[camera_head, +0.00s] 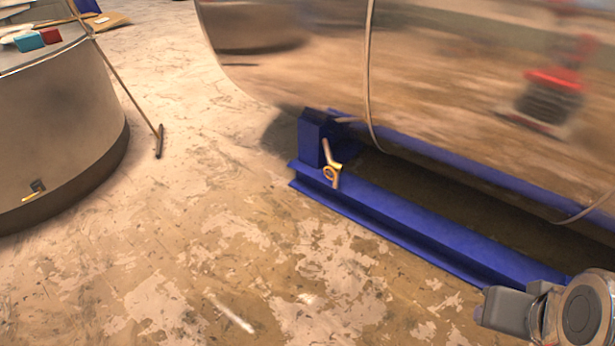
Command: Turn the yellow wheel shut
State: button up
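No full yellow wheel can be made out in the head view. A small yellow-gold fitting (331,174) with a ring shape and a pale upright stem stands at the near end of the blue beam; I cannot tell whether it is the wheel. Grey links of my own arm (545,312) show at the lower right corner, well apart from this fitting. The gripper's fingers do not show.
A large shiny metal chamber (300,75) rests above blue support beams (430,230).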

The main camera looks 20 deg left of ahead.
aim_at(331, 172)
jog(key=u, duration=1.05)
jog(key=i, duration=0.55)
jog(key=u, duration=0.55)
jog(key=i, duration=2.8)
jog(key=z, duration=0.5)
